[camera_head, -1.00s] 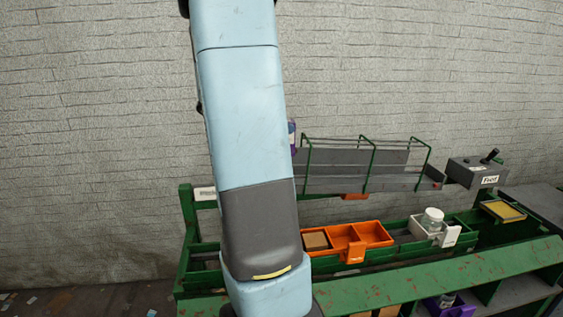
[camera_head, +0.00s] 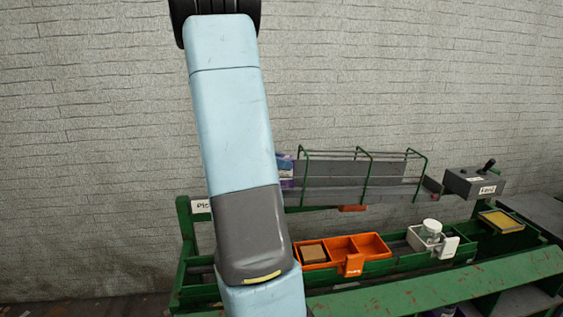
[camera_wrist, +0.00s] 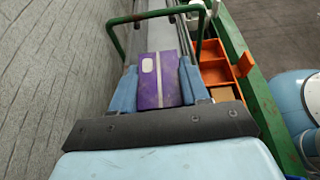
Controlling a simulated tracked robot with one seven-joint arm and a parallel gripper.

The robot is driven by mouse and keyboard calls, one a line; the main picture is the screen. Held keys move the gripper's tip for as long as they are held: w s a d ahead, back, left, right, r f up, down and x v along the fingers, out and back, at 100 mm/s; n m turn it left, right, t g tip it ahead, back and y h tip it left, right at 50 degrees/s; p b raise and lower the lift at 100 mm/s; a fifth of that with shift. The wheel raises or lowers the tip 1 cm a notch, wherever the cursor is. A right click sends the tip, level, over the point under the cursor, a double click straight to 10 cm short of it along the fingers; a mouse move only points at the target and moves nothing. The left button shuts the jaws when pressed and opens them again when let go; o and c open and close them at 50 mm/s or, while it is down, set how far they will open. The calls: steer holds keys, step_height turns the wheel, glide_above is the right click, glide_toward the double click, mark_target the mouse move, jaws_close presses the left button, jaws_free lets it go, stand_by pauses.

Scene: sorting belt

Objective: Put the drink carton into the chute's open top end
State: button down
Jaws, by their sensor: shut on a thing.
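The purple drink carton (camera_wrist: 171,72), with a white band and a small white label, sits between the two light-blue fingers of my gripper (camera_wrist: 158,80) in the wrist view. My gripper is shut on it. The grey chute (camera_head: 345,172) carries green wire hoops. In the wrist view the chute (camera_wrist: 158,35) runs straight ahead beyond the carton. I cannot tell whether the carton touches the chute floor.
Below the chute, a green-framed belt (camera_head: 440,283) holds an orange divided bin (camera_head: 374,243) with a brown block, a white bin (camera_head: 418,243) with a jar, and a yellow-topped tray (camera_head: 502,221). A grey control box (camera_head: 470,184) stands right. A brick wall is behind.

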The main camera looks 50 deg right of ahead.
steer(key=shift+f, duration=0.55)
steer(key=c, duration=0.8)
jaws_free()
steer(key=shift+r, duration=0.55)
steer(key=v, duration=1.1)
steer(key=shift+s+a+r+m+t+y, duration=0.65)
steer(key=shift+s+a+m+t+y, duration=1.4)
steer(key=shift+a, duration=3.2)
steer(key=shift+s+a+r+m+t+y, duration=0.65)
steer(key=shift+s+a+m+t+y, duration=1.35)
steer(key=shift+a, duration=3.25)
steer(key=shift+s+a+r+m+t+y, duration=0.85)
steer(key=shift+s+a+t, duration=2.15)
steer(key=shift+a, duration=2.25)
steer(key=shift+f, duration=0.2)
